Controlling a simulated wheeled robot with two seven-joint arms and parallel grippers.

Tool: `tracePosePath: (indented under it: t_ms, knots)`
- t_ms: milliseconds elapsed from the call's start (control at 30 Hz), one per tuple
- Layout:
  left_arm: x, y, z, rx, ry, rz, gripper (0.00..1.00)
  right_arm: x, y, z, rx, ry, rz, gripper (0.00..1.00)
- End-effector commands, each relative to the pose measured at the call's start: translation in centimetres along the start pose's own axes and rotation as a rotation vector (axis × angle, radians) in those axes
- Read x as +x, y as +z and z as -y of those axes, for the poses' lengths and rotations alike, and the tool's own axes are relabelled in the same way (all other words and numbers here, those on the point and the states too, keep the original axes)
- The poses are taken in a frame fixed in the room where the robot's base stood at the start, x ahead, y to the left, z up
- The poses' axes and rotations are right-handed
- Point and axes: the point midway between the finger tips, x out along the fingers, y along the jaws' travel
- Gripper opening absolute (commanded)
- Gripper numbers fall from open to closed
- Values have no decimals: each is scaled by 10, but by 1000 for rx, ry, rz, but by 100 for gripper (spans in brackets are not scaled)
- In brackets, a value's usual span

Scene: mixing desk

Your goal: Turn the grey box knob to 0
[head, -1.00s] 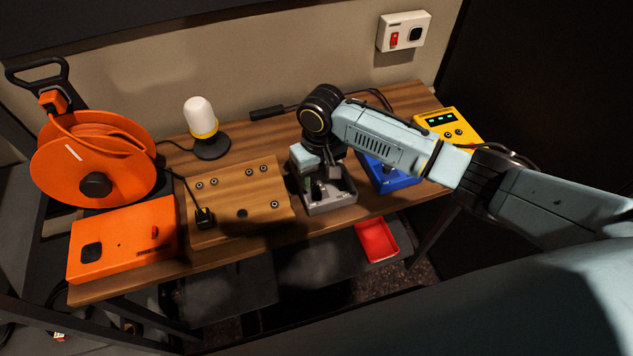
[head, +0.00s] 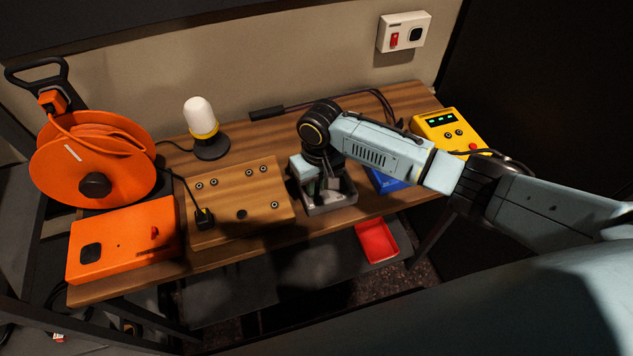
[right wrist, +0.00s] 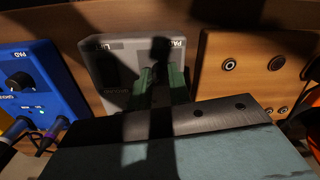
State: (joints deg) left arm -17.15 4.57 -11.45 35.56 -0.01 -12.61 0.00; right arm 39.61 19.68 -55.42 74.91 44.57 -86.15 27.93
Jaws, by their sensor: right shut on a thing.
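The grey box (head: 343,203) stands near the front edge of the desk, right of the wooden panel. It also shows in the right wrist view (right wrist: 110,65), upside down lettering along its top. My right gripper (head: 318,187) reaches down over this box from above. In the right wrist view its two green-tipped fingers (right wrist: 162,76) are close together over the box face, shut on the box's knob. The knob itself is hidden between the fingers and in dark shadow, so its pointer and the scale cannot be read. My left gripper is not in view.
A blue box (head: 384,181) with a black knob (right wrist: 19,80) stands beside the grey box, partly under my arm. The wooden panel (head: 240,180) with sockets stands on its other side. A yellow box (head: 436,122), a lamp (head: 200,115) and an orange reel (head: 75,165) are farther away.

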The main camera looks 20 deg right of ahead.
Motion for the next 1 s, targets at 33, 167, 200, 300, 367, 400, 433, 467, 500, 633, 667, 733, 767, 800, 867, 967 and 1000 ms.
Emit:
tracePosePath:
  t_ms: [33, 167, 200, 300, 367, 400, 433, 467, 500, 633, 667, 733, 767, 800, 867, 967, 1000]
  knots:
    - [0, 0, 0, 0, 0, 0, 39, 0, 0, 0, -2, 0, 0, 0]
    - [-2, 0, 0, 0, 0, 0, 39, -1, 0, 0, -19, 0, 1, 0]
    - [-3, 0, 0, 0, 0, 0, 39, -1, 0, 0, -30, -1, 2, 0]
    - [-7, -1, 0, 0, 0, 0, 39, -2, 0, 0, -70, -1, 5, 0]
    - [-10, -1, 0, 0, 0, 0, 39, -2, 0, 1, -104, -2, 7, 0]
    - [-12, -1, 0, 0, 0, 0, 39, -2, 0, 1, -130, -2, 8, 0]
    - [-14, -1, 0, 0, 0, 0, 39, -2, 0, 1, -151, -2, 10, 0]
    - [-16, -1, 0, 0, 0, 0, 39, -2, 0, 0, -174, -1, 11, 0]
    - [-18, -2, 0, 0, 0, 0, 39, -2, 0, 0, -206, -1, 12, 0]
    - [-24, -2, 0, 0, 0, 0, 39, -2, 0, 0, -318, -1, 16, 0]
    - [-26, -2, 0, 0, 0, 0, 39, -2, 0, 0, -344, -1, 17, 0]
    - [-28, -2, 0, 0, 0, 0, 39, -2, 0, 0, -405, -1, 20, 0]
    - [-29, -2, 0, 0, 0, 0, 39, -2, -1, 0, -430, -1, 22, 0]
    - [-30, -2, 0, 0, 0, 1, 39, -2, -1, 0, -464, -1, 23, 0]
    - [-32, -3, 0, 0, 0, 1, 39, -2, -1, 0, -512, -2, 25, 0]
    - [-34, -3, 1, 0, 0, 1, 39, -1, -1, 0, -585, -1, 29, 0]
    - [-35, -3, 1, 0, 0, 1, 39, -1, -1, 0, -612, -1, 30, 0]
